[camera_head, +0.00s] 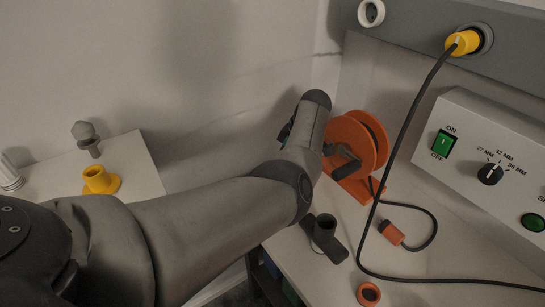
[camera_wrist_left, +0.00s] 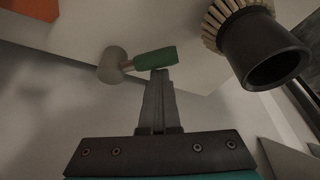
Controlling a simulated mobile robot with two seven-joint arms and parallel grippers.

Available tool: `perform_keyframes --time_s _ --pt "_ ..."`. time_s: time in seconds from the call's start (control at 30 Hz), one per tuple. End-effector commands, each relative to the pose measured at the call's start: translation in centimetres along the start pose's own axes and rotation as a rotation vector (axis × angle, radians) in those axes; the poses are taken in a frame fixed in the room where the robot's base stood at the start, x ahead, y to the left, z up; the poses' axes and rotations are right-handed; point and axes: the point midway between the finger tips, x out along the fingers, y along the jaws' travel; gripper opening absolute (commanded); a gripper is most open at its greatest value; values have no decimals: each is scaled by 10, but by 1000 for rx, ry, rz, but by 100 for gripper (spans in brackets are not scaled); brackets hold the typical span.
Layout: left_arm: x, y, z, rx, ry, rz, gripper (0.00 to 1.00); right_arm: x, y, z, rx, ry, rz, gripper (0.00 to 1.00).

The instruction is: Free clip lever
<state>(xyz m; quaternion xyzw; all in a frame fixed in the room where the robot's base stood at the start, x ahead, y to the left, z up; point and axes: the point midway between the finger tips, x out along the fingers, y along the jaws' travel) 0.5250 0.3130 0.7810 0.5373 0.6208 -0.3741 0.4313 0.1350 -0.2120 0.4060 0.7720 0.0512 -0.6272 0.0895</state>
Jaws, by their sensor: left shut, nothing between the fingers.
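A short green lever-like piece (camera_wrist_left: 156,59) shows in the left wrist view, joined by a thin stem to a rounded grey knob (camera_wrist_left: 112,65). I cannot tell for certain that it is the clip lever. My left gripper (camera_wrist_left: 159,74) is shut and empty. Its fingertips are just below the green piece in the picture; whether they touch it I cannot tell. In the head view my left arm reaches to the orange reel, and its own links hide the fingers. The green piece does not show there. My right gripper is in neither view.
A black tube with a bristle ring (camera_wrist_left: 268,48) is right of the fingers. In the head view, an orange reel (camera_head: 352,140), a dark fitting (camera_head: 325,236), a cable with an orange plug (camera_head: 391,232) and a control box (camera_head: 478,150) crowd the bench. A yellow flanged socket (camera_head: 100,181) is left.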

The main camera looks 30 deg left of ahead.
Motion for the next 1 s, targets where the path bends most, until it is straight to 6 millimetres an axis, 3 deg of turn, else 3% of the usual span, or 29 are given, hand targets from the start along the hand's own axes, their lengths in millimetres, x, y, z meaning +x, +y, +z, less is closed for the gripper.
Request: perform_keyframes --time_s 0.3,1.0 --pt "-3 0 15 10 -10 1 0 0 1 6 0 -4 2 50" --pt "-3 1 18 10 -11 1 0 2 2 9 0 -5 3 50"
